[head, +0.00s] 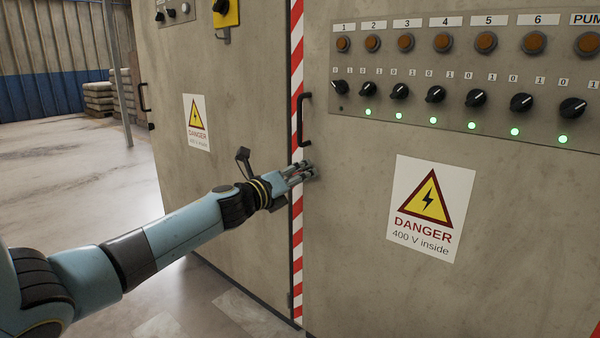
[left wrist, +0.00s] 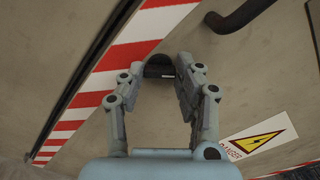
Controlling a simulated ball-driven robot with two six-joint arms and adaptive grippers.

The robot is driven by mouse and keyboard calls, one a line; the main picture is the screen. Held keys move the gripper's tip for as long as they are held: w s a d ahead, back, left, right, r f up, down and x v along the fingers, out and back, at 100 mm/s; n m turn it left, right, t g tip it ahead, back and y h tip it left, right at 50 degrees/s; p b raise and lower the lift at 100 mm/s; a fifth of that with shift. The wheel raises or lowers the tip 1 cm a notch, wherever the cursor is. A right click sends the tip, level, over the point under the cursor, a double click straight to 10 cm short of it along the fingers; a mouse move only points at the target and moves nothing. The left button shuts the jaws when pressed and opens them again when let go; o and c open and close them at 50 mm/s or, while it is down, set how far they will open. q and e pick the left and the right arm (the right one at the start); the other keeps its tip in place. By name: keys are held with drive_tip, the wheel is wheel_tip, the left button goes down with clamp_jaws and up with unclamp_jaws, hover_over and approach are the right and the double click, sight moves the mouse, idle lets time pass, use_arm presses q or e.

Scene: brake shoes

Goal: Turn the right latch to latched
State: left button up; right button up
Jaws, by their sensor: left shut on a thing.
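My left gripper (head: 306,172) reaches the right cabinet door just below its black handle. In the left wrist view, the left gripper (left wrist: 160,73) is shut on a small dark round latch (left wrist: 157,60) on the door face. The fingertips stand on both sides of the latch and cover part of it, so I cannot tell its turned position. In the head view the latch is mostly hidden by the fingers. My right gripper is not in view.
A black bar handle (head: 304,119) stands out just above my left gripper. A red-and-white striped strip (head: 297,228) runs along the door edge. The right door carries a danger sign (head: 431,208) and a panel of knobs and lamps (head: 465,75). Open floor (head: 65,185) lies left.

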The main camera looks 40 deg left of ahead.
use_arm(q)
drive_tip(key=shift+n+p, duration=1.95)
drive_tip(key=shift+n, duration=3.05)
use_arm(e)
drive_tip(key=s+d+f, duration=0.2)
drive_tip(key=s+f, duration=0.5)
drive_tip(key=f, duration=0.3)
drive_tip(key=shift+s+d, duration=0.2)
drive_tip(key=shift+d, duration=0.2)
use_arm(q)
drive_tip(key=o, duration=1.1)
drive_tip(key=shift+a, duration=0.1)
drive_tip(key=shift+o, duration=0.2)
drive_tip(key=shift+s, duration=0.1)
drive_tip(key=s, duration=1.2)
drive_tip(key=shift+a, duration=0.45)
